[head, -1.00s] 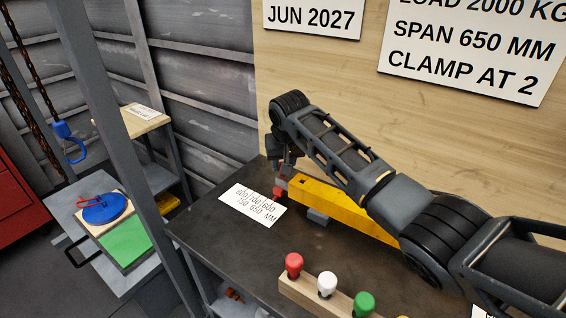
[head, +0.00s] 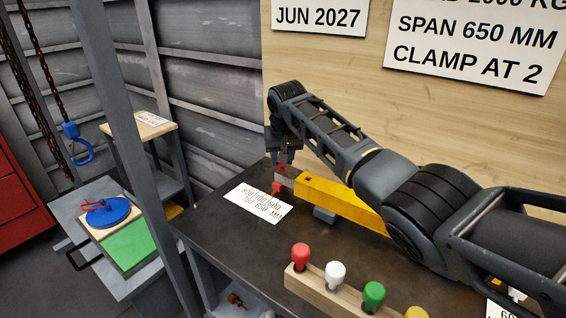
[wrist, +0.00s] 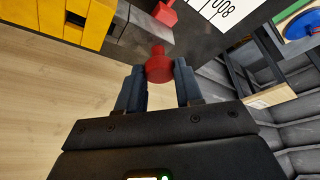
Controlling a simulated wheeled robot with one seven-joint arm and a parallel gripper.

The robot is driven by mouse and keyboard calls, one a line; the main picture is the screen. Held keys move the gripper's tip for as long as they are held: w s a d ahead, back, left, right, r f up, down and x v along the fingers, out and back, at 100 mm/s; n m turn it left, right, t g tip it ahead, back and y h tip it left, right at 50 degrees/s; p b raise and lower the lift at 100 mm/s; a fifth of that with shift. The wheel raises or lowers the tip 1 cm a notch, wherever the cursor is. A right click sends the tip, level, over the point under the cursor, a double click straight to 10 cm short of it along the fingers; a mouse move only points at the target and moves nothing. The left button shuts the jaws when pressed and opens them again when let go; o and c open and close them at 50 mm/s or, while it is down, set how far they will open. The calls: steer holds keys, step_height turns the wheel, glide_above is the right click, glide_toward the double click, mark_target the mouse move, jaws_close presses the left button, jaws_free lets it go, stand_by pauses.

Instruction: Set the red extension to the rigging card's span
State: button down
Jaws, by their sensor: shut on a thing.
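The yellow beam (head: 340,200) lies on the dark bench, with a grey end piece (head: 286,175) at its left end. A red piece (head: 277,188) sits at that end beside the white number card (head: 258,203); it also shows at the top of the wrist view (wrist: 165,13). My gripper (head: 283,158) is above the beam's left end, fingers pointing down. In the wrist view its fingers (wrist: 159,85) are shut on a red knob (wrist: 159,66). Whether the knob still sits in the beam is unclear. The wall rigging card (head: 470,45) reads SPAN 650 MM, CLAMP AT 2.
A wooden rack (head: 330,290) with red, white, green and yellow knobs stands at the bench front. A plywood wall (head: 330,90) rises behind the beam. A grey post (head: 135,120) stands left of the bench. A side table beyond it holds a blue disc (head: 108,211).

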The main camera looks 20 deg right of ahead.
steer(key=c, duration=0.8)
jaws_free()
steer(key=shift+o, duration=0.2)
steer(key=v, duration=0.7)
steer(key=shift+s+r, duration=0.2)
steer(key=shift+r, duration=0.15)
